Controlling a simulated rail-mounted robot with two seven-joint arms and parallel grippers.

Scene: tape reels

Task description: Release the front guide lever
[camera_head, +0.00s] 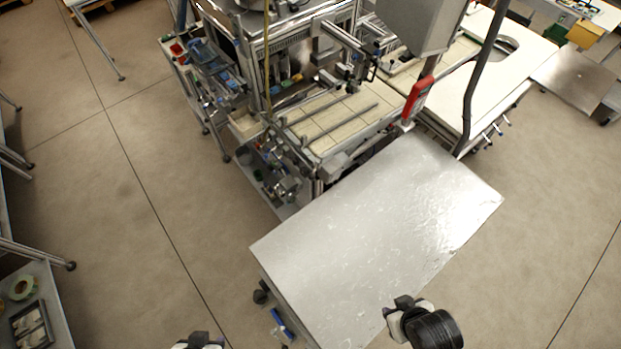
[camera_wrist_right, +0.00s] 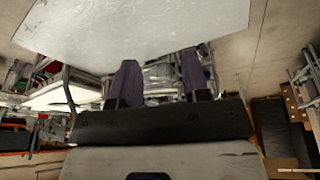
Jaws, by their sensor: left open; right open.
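The machine (camera_head: 330,110) with metal guide rails (camera_head: 340,125) over a pale bed stands at the upper middle of the head view. I cannot make out for certain which part is the front guide lever. A red handle-like part (camera_head: 417,97) stands at the right end of the bed. My right gripper (camera_head: 402,307) is over the front edge of the metal table, away from the machine. In the right wrist view its two dark fingers (camera_wrist_right: 160,82) are apart with nothing between them. My left gripper (camera_head: 200,342) is at the bottom edge, mostly cut off and away from the machine.
A shiny bare metal table (camera_head: 370,235) lies between my right gripper and the machine. A grey box (camera_head: 418,22) on a post and a dark hanging cable (camera_head: 480,80) are above the machine's right side. A shelf with a tape roll (camera_head: 22,287) is at lower left. Open floor (camera_head: 150,190) lies left.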

